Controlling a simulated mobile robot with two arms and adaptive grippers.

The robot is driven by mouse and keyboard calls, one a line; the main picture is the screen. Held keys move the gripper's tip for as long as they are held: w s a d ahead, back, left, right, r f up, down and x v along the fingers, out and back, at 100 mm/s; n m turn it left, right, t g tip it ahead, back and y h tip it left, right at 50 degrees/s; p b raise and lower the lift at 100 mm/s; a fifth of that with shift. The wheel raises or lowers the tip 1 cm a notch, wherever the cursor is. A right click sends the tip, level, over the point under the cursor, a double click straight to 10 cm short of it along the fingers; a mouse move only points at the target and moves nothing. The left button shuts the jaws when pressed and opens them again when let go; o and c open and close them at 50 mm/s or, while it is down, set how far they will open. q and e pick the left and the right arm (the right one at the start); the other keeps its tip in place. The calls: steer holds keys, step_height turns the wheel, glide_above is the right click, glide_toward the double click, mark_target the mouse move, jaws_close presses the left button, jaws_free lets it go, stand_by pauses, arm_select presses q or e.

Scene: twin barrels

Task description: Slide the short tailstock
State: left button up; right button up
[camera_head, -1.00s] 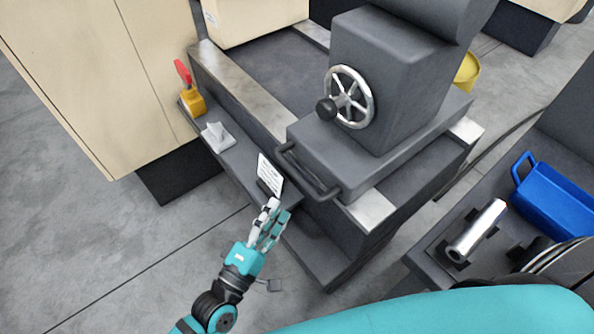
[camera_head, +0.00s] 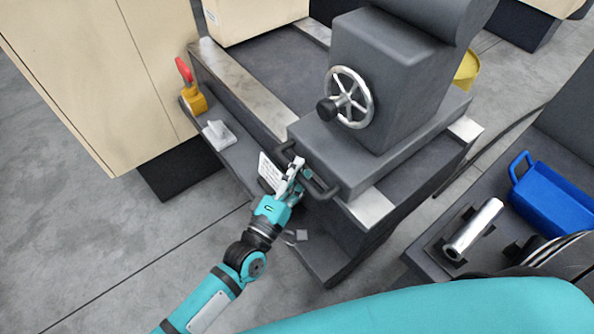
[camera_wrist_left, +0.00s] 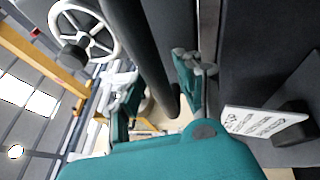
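The short tailstock (camera_head: 385,85) is a dark grey block on the bed of the machine, with a silver handwheel (camera_head: 350,98) on its left face. A dark bar handle (camera_head: 318,184) runs along its lower front edge. My left gripper (camera_head: 296,172) is at this handle. In the left wrist view the gripper's fingers (camera_wrist_left: 152,88) stand apart, and the dark handle bar (camera_wrist_left: 140,50) passes between them. The fingers do not look closed on the bar. My right gripper is not in view.
A white label plate (camera_head: 270,171), a grey bracket (camera_head: 218,134) and a yellow block with a red lever (camera_head: 192,92) sit along the bed's front ledge. A blue bin (camera_head: 552,200) and a metal cylinder (camera_head: 474,229) are at right. Floor at lower left is clear.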

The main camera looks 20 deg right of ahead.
arm_select(q)
jaws_close()
